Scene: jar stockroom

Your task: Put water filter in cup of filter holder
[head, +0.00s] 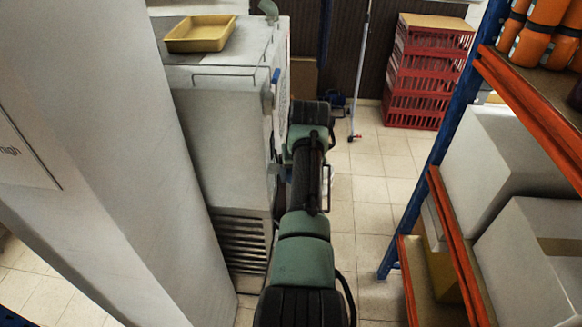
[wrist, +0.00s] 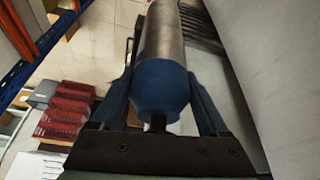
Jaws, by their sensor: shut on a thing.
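In the wrist view, my gripper (wrist: 160,78) is shut on a cylinder with a grey metallic body (wrist: 165,40) and a blue end cap, which I take to be the water filter. One finger lies on each side of the blue cap, and a short dark stub shows at its near end. The cylinder's far end runs out of the top of the picture. In the head view my arm reaches forward beside the white machine, and it hides the gripper and the cylinder. I cannot make out the filter holder or its cup in either view.
The white machine (head: 225,110) stands left of my arm, with a yellow tray (head: 200,34) on top. A white wall is at the near left. An orange-and-blue shelf rack (head: 450,230) with boxes stands right. Red crates (head: 428,75) stand at the back; tiled floor lies between.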

